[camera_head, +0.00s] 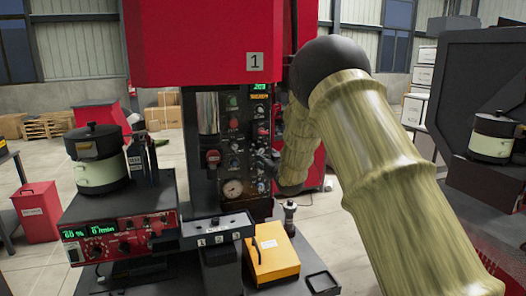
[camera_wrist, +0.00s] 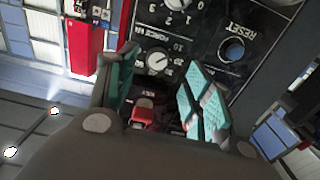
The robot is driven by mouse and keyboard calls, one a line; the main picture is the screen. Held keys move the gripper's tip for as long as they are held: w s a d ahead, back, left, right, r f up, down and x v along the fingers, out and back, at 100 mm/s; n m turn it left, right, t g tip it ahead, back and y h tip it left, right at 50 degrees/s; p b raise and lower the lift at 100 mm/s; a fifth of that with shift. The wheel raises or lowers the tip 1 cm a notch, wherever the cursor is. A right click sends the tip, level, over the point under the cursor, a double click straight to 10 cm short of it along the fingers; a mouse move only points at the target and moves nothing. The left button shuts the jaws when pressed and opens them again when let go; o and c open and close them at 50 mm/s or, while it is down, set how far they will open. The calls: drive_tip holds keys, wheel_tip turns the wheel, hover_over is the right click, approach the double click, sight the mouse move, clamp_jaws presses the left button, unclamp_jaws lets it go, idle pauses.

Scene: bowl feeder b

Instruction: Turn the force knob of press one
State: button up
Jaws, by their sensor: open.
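Press one is the large red machine with a "1" label (camera_head: 255,62). Its dark control panel (camera_head: 236,148) carries a green display, several knobs and a gauge. In the wrist view, the force knob (camera_wrist: 158,62) is a small round dial with a pale pointer, below the lettering "FORCE" and beside scale numbers. My gripper (camera_wrist: 160,76) is open, with teal-padded fingers on either side of the knob in the picture. Gaps show between the knob and both fingers; the depth distance is unclear. In the head view, my gripper (camera_head: 268,158) is small and dark against the panel's right side.
A red key switch (camera_wrist: 143,114) shows between the fingers, nearer the palm. A RESET button (camera_wrist: 233,50) and a numbered selector knob (camera_wrist: 172,4) are close by. A yellow box (camera_head: 272,255) and a bowl feeder (camera_head: 98,158) stand near the press.

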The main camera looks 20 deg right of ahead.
sight(262, 151)
drive_tip(key=w+p, duration=0.1)
drive_tip(key=w, duration=0.3)
drive_tip(key=shift+w+r, duration=0.1)
drive_tip(key=shift+r, duration=0.05)
drive_tip(key=shift+w+p, duration=0.4)
drive_tip(key=shift+w, duration=0.35)
drive_tip(key=shift+c, duration=0.3)
drive_tip(key=c, duration=1)
